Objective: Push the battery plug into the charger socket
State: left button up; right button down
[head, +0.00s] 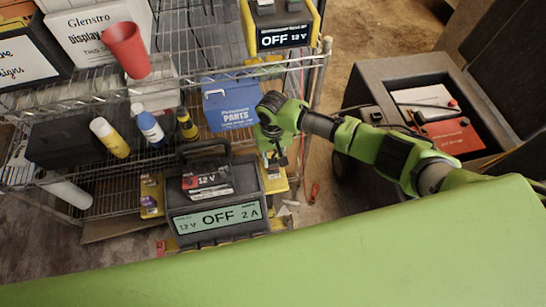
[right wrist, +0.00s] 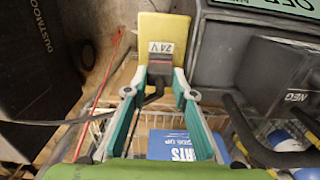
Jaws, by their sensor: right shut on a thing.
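My right gripper (head: 275,162) is on the right side of the dark grey charger (head: 190,222), whose display reads 12 V OFF 2 A. In the right wrist view, my right gripper (right wrist: 157,76) is shut on a dark plug (right wrist: 158,68) with a cable running back from it. The plug is in front of a yellow block (right wrist: 165,28) with a 24 V label, at its lower edge. I cannot tell whether the plug touches or enters a socket there. The yellow block shows partly beside the charger in the head view (head: 273,185). My left gripper is not in view.
A wire shelf (head: 110,193) holds bottles, a red cup (head: 126,48) and a blue parts box (head: 230,103). Another charger (head: 284,40) stands higher up, reading OFF 12 V. An open dark case (head: 400,75) is at right. A red cable (right wrist: 108,65) hangs at the wrist view's left.

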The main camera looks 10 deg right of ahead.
jog(key=shift+f, duration=0.3)
jog(key=c, duration=1.6)
grip_release()
notch_tip(320, 180, up, 12)
jog(key=shift+f, duration=0.1)
